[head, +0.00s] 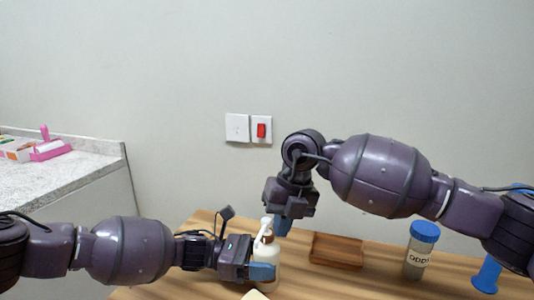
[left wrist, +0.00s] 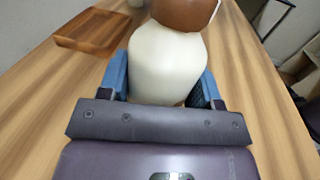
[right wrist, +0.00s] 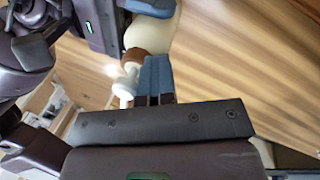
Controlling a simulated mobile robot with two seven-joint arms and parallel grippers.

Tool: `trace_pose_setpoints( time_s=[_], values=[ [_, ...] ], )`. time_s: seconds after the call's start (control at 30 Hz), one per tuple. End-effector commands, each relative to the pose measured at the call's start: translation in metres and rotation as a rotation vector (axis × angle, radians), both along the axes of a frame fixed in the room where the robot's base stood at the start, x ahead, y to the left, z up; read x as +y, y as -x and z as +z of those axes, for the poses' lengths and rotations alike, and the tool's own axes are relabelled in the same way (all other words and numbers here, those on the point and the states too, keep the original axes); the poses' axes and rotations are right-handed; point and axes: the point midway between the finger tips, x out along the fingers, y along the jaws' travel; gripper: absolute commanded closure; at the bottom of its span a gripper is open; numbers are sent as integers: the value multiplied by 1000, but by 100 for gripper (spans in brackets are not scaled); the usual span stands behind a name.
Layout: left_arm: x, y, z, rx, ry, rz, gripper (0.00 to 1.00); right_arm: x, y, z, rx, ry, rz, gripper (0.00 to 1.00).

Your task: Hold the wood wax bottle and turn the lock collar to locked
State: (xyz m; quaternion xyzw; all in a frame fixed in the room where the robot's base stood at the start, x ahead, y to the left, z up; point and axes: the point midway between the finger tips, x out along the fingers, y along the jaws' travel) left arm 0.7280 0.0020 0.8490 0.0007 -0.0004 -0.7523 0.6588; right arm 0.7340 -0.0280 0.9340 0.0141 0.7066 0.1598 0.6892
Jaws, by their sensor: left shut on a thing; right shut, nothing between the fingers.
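The wood wax bottle (head: 272,250) is cream, with a white pump head (head: 265,228), and stands on the wooden table. It fills the middle of the left wrist view (left wrist: 167,65), below its brown collar (left wrist: 185,13). My left gripper (head: 262,271) is shut on the bottle's body, one blue finger on each side. My right gripper (head: 283,226) is above the table, just right of the pump head, shut and empty. In the right wrist view its blue fingers (right wrist: 156,76) are together beside the brown collar (right wrist: 135,57) and white pump head. I cannot tell whether they touch. No lock marking is readable.
A wooden tray (head: 336,249) lies right of the bottle. Further right stand a blue-lidded jar (head: 420,252) and a blue object (head: 487,275). A pale item (head: 254,295) lies at the front. A grey counter (head: 60,175) is at left.

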Motion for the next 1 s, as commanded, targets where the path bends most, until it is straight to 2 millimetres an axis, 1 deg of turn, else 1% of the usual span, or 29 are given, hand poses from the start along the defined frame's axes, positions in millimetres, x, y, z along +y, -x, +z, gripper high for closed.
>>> trace_pose_setpoints(
  time_s=[0.13,0.4,0.53,0.67,1.0],
  values=[
    [-1,0,0,1,0,0,70,1,1,0,2,-3,4,100],
    [-1,0,0,1,0,0,70,-6,0,0,2,-2,2,100],
    [-1,0,0,1,0,0,70,-7,-1,2,1,-2,2,100],
    [-1,0,0,1,0,0,70,-7,-1,12,0,-2,3,100],
    [0,0,0,1,0,0,70,-7,-1,45,-1,-1,2,100]
  ],
)
